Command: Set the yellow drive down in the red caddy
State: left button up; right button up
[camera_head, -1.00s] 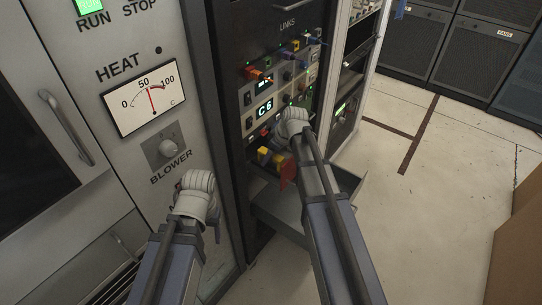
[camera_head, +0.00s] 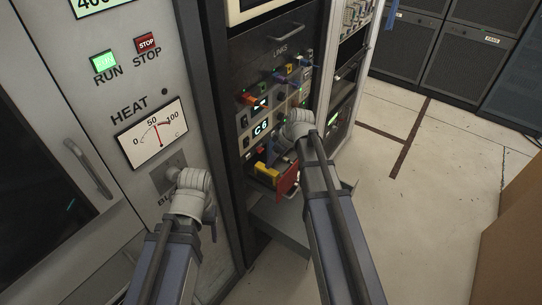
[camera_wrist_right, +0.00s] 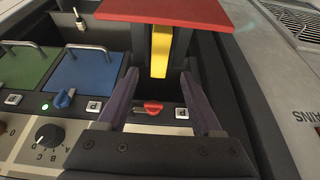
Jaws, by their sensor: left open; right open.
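The red caddy (camera_head: 288,182) stands pulled out of the links panel in the head view. In the right wrist view its red front plate (camera_wrist_right: 165,12) is at the top. The yellow drive (camera_wrist_right: 160,52) is upright just behind that plate, within the caddy; whether it rests on the bottom is hidden. Yellow also shows beside the red plate in the head view (camera_head: 264,171). My right gripper (camera_wrist_right: 160,74) is open, its fingers apart on either side of the drive's near end, with no clear contact. My left gripper (camera_head: 210,215) is open and empty before the heat cabinet, mostly hidden by its wrist.
Blue (camera_wrist_right: 85,80) and green (camera_wrist_right: 22,75) caddies with handles sit beside the red one. A small red lever (camera_wrist_right: 153,107) and a knob (camera_wrist_right: 48,135) are near my right fingers. A grey shelf (camera_head: 283,225) juts out below the panel.

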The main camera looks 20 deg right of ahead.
pick_arm(q)
notch_tip(320, 180, up, 2)
jog(key=shift+r+p, duration=0.15)
jog(key=shift+p, duration=0.5)
pick_arm(e)
jog(key=s+a+m+g+h, duration=0.2)
jog(key=s+a, duration=0.5)
jog(key=s, duration=0.3)
jog(key=s+a+m+g+h, duration=0.1)
jog(key=s+a+g+h, duration=0.1)
jog(key=s+a, duration=0.6)
jog(key=s, duration=0.3)
jog(key=shift+a+r+m, duration=0.25)
jog(key=shift+r+m, duration=0.15)
jog(key=shift+s, duration=0.1)
